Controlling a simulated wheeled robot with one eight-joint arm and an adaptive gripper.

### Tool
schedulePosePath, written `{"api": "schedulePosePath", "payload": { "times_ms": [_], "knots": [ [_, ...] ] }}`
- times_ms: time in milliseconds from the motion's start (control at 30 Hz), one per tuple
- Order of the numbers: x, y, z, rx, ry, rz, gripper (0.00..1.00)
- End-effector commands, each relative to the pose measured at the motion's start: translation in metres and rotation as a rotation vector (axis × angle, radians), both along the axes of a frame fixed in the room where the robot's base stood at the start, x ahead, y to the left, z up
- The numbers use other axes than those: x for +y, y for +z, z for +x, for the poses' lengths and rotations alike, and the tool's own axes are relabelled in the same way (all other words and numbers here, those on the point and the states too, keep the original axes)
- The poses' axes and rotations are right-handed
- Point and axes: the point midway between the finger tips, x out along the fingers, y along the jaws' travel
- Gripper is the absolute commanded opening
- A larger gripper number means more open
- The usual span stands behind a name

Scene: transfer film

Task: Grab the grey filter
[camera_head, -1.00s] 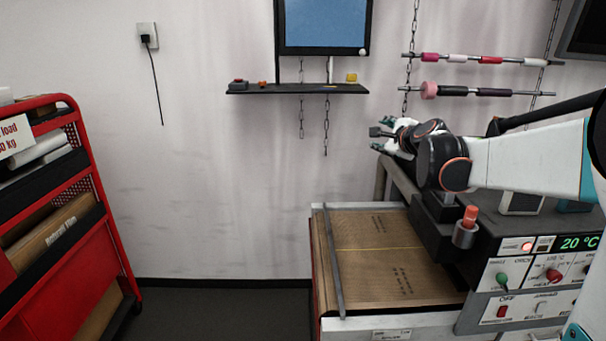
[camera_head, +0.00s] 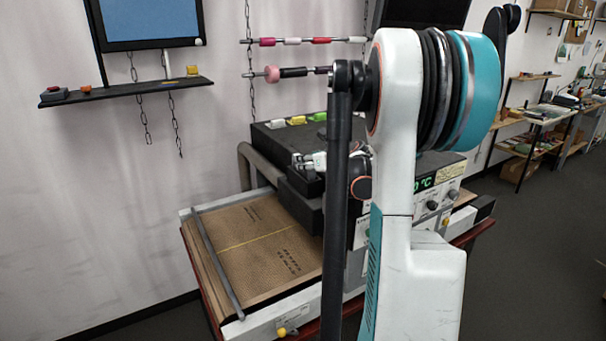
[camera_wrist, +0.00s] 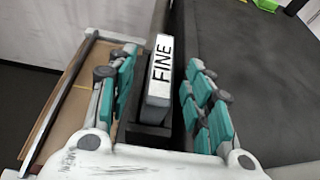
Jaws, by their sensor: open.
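A pale grey block marked "FINE" (camera_wrist: 158,72), which looks like the grey filter, stands upright in a dark holder in the wrist view. My gripper (camera_wrist: 163,62) is open, with one teal-padded finger on each side of the block. Small gaps show between the fingers and the block. In the head view my gripper (camera_head: 310,161) is small and low over the near side of the black machine, partly hidden behind my arm. I cannot make out the block there.
The black machine (camera_head: 262,142) has small white, yellow and green blocks on its top. A brown press bed (camera_head: 250,245) with a metal bar lies to its left. A wall shelf (camera_head: 125,93) and a rack of coloured rolls (camera_head: 292,41) are behind.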

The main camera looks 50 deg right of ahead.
Motion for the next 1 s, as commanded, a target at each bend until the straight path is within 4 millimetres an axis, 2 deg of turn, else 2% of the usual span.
{"api": "schedulePosePath", "payload": {
  "times_ms": [100, 367, 633, 967, 1000],
  "knots": [
    [-0.004, -0.006, 0.014, 0.001, 0.001, 0.001, 0.47],
    [-0.010, -0.009, 0.030, 0.000, 0.002, -0.001, 0.47],
    [-0.022, -0.017, 0.063, 0.000, 0.002, -0.001, 0.47],
    [-0.024, -0.020, 0.068, 0.000, 0.000, -0.001, 0.47],
    [-0.024, -0.020, 0.068, 0.000, 0.000, -0.001, 0.38]
  ]
}}
